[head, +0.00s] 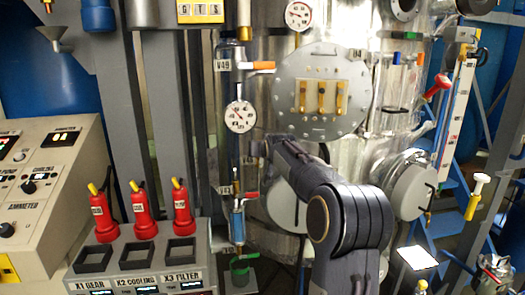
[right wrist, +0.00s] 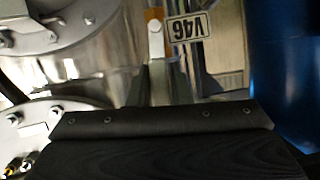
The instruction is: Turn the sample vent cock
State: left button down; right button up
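Which cock is the sample vent cock is not marked in words. My right gripper (head: 262,148) reaches up to the pipe column below the round gauge and covers part of the fittings there. Its dark body fills the bottom of the right wrist view, with narrow grey parts (right wrist: 155,85) rising towards the lever. Contact with the lever and the finger gap cannot be told. My left gripper is out of view.
On the same column are an orange-handled valve by plate V49 (head: 262,66), a gauge (head: 240,117) and a red-handled valve (head: 247,195). The steel vessel's round flange (head: 322,122) is close right of my gripper. Red extinguisher-like handles (head: 143,210) stand lower left.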

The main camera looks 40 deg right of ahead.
jog(key=o, duration=0.4)
jog(key=b+v, duration=0.3)
jog(key=v, duration=0.5)
jog(key=shift+f, duration=0.1)
